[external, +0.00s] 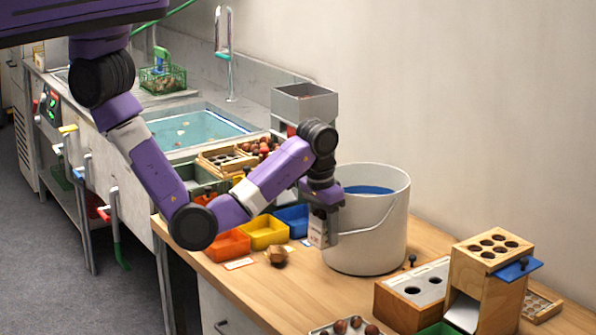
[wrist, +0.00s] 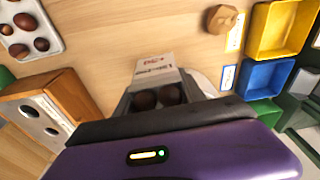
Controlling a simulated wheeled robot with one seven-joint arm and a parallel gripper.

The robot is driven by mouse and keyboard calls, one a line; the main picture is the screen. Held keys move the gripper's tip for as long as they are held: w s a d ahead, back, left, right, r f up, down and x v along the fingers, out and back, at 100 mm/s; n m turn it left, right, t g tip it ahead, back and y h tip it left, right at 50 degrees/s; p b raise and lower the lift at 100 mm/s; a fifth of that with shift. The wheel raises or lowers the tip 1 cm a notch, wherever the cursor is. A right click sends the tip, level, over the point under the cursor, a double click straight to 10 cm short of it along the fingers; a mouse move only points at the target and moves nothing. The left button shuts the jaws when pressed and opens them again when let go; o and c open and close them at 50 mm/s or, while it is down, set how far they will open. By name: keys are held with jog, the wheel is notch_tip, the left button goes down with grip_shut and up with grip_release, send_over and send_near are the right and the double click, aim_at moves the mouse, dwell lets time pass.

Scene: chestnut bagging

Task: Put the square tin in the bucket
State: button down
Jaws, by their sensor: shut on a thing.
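My gripper (external: 322,212) is shut on a pale box with printed lettering (external: 318,232), just left of the bucket. The box also shows in the wrist view (wrist: 152,70), between my fingers, with dark round shapes beside it. I cannot tell if it is the square tin, or whether it is metal. The bucket (external: 372,230) is large and off-white, stands upright on the wooden bench and has a wire handle. Blue shows inside it. The box is outside the bucket, by its left wall; I cannot tell if they touch.
Orange (external: 228,244), yellow (external: 264,232) and blue (external: 292,221) bins stand left of the bucket. A small brown lump (external: 277,256) lies in front of them. A wooden block with holes (external: 410,298) and a taller wooden stand (external: 488,280) are at the right.

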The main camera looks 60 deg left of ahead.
jog(key=a+f, duration=0.2)
jog(key=a, duration=1)
jog(key=w+a+r+n+p, duration=0.2)
jog(key=w+r+p, duration=0.1)
jog(key=r+p, duration=0.4)
jog(key=w+a+r+n+p, duration=0.2)
jog(key=w+r+p, duration=0.25)
jog(key=r, duration=0.45)
jog(key=w+d+f+m+h+b, duration=0.1)
jog(key=w+d+f+m+b, duration=0.1)
jog(key=w+d+m+b, duration=0.4)
jog(key=w+d+f+m+h+b, duration=0.15)
jog(key=d+m+b, duration=0.25)
jog(key=d+m, duration=0.45)
jog(key=shift+n+y, duration=0.45)
jog(key=f+b, duration=0.1)
jog(key=f, duration=0.5)
jog(key=f+b, duration=0.1)
jog(key=f, duration=0.6)
jog(key=d+f+b, duration=0.1)
jog(key=f, duration=0.5)
jog(key=shift+w+f, duration=0.25)
jog(key=shift+f, duration=0.1)
jog(key=c, duration=0.7)
grip_release()
jog(key=shift+a, duration=0.1)
